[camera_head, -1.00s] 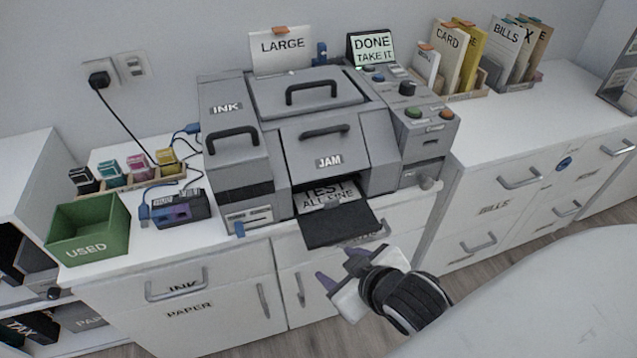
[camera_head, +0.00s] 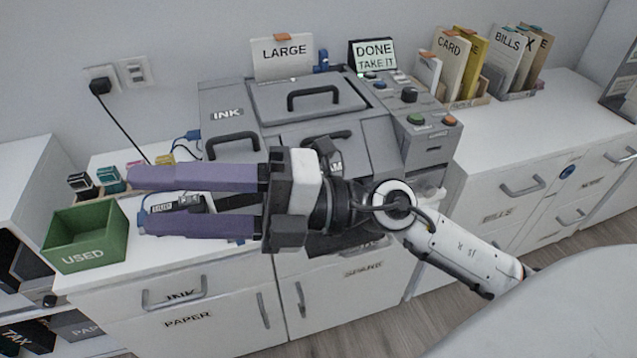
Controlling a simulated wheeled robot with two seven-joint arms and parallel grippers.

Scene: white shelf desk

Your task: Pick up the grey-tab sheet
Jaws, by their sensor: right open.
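My right gripper (camera_head: 140,202) is open, its two purple fingers pointing left, raised in front of the grey printer (camera_head: 230,135). I cannot make out a grey tab on any sheet. The display (camera_head: 373,55) reads "DONE TAKE IT". My left gripper is not in view.
A green "USED" bin (camera_head: 85,240) stands at the left, with small ink cartridges (camera_head: 110,178) behind it. A "LARGE" sheet (camera_head: 283,58) stands at the printer's back. Card and bill folders (camera_head: 450,62) stand at the right. The right counter (camera_head: 540,110) is mostly clear.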

